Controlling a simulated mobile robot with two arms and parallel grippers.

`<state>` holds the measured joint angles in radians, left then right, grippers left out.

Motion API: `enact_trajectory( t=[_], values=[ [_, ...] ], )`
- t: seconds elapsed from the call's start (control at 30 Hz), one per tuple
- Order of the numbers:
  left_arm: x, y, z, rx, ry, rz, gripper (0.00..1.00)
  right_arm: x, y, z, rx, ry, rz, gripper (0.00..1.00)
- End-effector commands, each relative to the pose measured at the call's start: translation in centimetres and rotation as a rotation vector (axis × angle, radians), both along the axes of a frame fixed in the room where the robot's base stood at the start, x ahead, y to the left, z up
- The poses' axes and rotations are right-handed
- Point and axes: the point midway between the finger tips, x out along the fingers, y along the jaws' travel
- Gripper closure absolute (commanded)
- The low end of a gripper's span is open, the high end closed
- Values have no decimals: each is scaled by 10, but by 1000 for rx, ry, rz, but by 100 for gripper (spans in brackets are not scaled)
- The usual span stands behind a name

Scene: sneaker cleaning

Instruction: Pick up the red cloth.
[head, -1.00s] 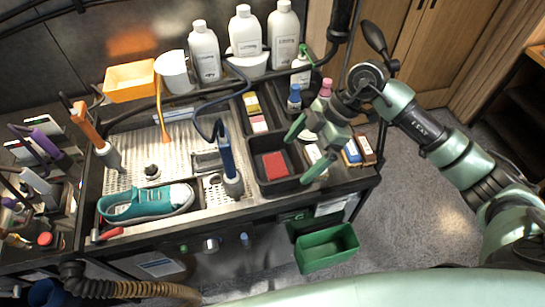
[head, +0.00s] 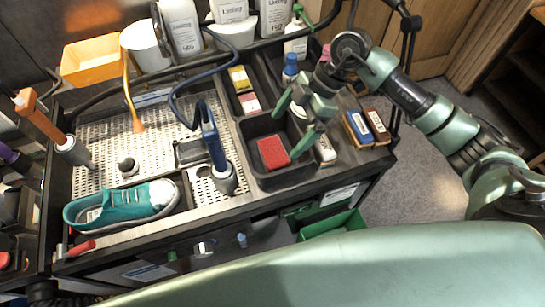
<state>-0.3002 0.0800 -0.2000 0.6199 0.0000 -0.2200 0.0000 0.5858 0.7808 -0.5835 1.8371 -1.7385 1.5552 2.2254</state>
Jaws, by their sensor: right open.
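The red cloth (head: 273,152) is a small folded rectangle lying in the front compartment of the black tray (head: 272,183). My right gripper (head: 285,128) is over the right part of that compartment, with its two green fingers spread apart and nothing between them. One fingertip is above and behind the cloth. The other is at the cloth's right side; I cannot tell whether it touches. My left gripper is out of the picture.
A blue-handled tool (head: 213,140) stands just left of the tray. Yellow and pink blocks sit in the compartment behind. Bottles (head: 182,24) line the back. Brush boxes (head: 358,128) stand at right.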

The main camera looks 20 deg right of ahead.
Motion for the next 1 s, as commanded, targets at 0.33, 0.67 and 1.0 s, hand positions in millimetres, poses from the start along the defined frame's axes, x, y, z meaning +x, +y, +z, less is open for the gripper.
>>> enact_trajectory(
  t=[0.33,0.67,1.0],
  values=[
    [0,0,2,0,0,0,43,-1,14,-28,2,3,1,0],
    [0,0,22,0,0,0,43,-4,39,-65,1,4,0,0],
    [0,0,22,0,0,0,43,-4,42,-73,0,-1,0,3]
  ],
)
